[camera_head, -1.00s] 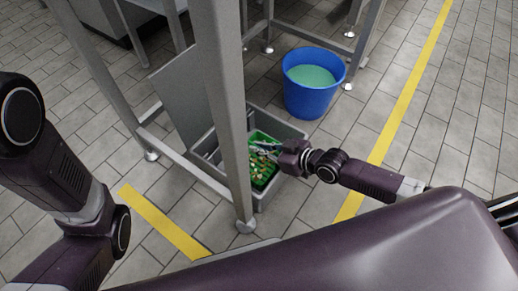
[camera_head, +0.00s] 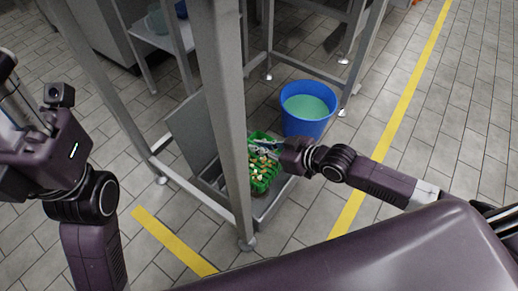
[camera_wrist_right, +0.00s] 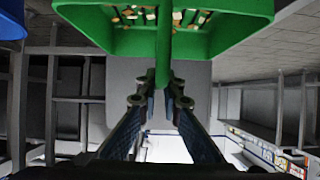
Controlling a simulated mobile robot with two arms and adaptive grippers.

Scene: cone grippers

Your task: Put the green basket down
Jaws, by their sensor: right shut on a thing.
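The green basket (camera_head: 262,182), with small pale and brownish pieces in it, hangs from my right gripper (camera_head: 278,148). In the head view it is over the grey crate (camera_head: 272,213) on the floor and covers part of its rim; the gap below is hard to judge. In the right wrist view, the fingers (camera_wrist_right: 163,85) are shut on the upright green handle of the basket (camera_wrist_right: 230,22). A grey table leg hides the basket's left side. My left arm is at the left edge; its gripper (camera_head: 15,100) is partly cut off and its fingers are unclear.
A blue bucket (camera_head: 306,126) with greenish content stands just behind the crate. A metal frame leg (camera_head: 228,110) rises close in front of the crate. Open tiled floor with a yellow line (camera_head: 392,135) lies to the right.

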